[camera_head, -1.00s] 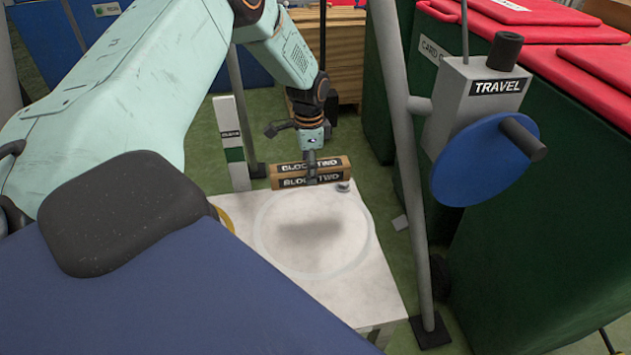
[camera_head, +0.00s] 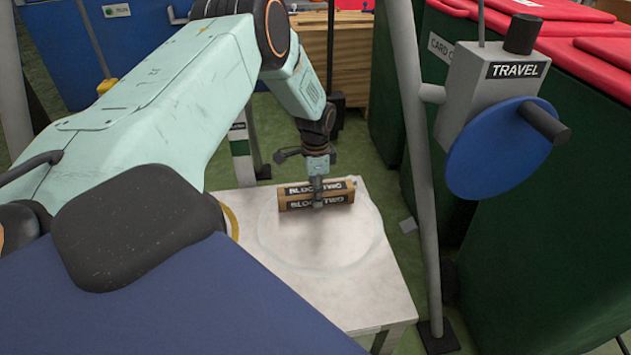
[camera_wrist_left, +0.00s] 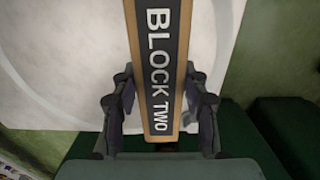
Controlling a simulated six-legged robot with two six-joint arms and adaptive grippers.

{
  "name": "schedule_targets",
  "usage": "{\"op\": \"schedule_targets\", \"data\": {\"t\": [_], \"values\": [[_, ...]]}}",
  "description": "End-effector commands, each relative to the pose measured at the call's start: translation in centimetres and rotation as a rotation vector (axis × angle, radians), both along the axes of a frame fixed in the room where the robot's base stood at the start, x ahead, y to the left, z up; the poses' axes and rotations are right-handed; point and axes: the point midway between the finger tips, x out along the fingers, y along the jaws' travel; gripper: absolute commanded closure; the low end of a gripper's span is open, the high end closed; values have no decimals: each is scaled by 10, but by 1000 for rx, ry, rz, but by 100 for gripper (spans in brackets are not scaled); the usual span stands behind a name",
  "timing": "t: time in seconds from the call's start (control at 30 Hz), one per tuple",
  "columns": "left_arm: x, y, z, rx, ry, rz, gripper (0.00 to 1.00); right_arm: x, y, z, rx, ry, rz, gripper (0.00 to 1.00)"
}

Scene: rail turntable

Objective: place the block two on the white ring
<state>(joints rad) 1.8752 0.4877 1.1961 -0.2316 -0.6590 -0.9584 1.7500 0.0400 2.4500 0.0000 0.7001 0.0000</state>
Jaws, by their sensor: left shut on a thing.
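Block two (camera_head: 300,196) is a brown wooden bar with black labels reading BLOCK TWO. The left wrist view shows the block (camera_wrist_left: 160,60) between the two fingers (camera_wrist_left: 160,110). The white ring (camera_head: 276,258) is a pale circle on a whitish table top. A shadow lies close under the block; whether it touches the surface I cannot tell. My right gripper is not in view.
A grey post (camera_head: 420,180) stands right of the table, with a box marked TRAVEL (camera_head: 480,100) and a blue disc (camera_head: 497,150). Green bins with red lids (camera_head: 590,65) fill the right. A wooden crate (camera_head: 306,62) stands behind. The ring's near part is clear.

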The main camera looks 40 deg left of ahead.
Motion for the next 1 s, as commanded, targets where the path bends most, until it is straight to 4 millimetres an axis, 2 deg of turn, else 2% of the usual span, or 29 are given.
{"op": "schedule_targets", "data": {"t": [0.07, 0.1, 0.37, 0.77, 1.0], "values": [[0, 0, -3, 1, -1, 0, 98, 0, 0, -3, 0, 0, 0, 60], [0, 0, -4, 0, 0, 0, 55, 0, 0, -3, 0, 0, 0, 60], [0, 0, -3, 0, 0, 0, 33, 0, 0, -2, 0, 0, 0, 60], [0, 0, 3, 0, 0, 0, 33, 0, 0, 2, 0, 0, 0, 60], [1, 0, 50, 0, -4, 0, 33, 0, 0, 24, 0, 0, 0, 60]]}}
